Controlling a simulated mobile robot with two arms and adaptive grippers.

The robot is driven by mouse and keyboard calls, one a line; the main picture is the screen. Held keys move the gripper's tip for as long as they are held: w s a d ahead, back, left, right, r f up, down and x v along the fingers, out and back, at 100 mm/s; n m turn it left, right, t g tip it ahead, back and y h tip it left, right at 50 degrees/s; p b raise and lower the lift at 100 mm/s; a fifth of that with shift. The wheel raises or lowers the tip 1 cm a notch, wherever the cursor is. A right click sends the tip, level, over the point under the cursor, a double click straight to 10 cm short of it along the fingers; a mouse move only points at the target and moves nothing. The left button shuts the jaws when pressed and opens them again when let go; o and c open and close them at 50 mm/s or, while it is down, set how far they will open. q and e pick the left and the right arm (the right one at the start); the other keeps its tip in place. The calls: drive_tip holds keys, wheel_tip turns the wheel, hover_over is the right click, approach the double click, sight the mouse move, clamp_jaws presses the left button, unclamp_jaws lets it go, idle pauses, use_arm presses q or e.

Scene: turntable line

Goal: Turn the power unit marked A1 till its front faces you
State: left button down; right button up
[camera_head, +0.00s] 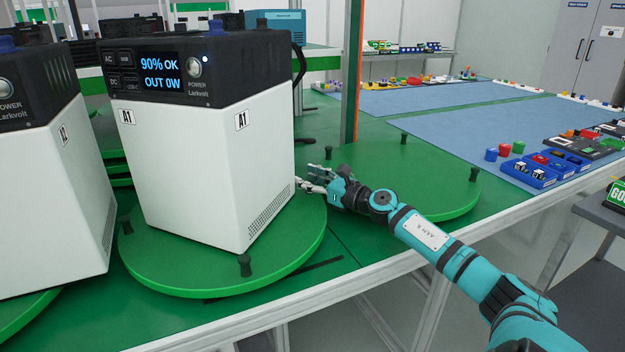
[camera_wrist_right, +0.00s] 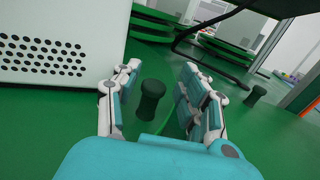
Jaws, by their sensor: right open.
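The power unit A1 (camera_head: 182,165) is a white box with a black top, standing upright on a round green turntable (camera_head: 165,280). Its front, with a lit display and A1 label, is turned somewhat left of facing me; its vented right side also shows. Its vented side appears in the right wrist view (camera_wrist_right: 45,60). Black knobs stand on the turntable rim, one at the front (camera_head: 244,265). My right gripper (camera_head: 301,184) is open beside the unit's right side. In the wrist view its fingers (camera_wrist_right: 160,70) stand either side of a black knob (camera_wrist_right: 152,100); contact is unclear. My left gripper is out of view.
Unit A2 (camera_head: 55,200) stands close on the left. An empty green turntable (camera_head: 420,180) with knobs lies to the right, beside an orange-edged post (camera_head: 352,75). Blue mats (camera_head: 520,130) and small parts lie farther right. A black cable (camera_wrist_right: 205,50) runs behind the gripper's fingers.

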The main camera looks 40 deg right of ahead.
drive_tip(key=shift+s, duration=0.1)
drive_tip(key=shift+s+f, duration=0.1)
drive_tip(key=shift+s, duration=0.15)
drive_tip(key=s, duration=0.3)
drive_tip(key=s+d, duration=0.1)
drive_tip(key=s, duration=0.3)
drive_tip(key=s+d, duration=0.1)
drive_tip(key=s, duration=0.3)
drive_tip(key=shift+s, duration=0.15)
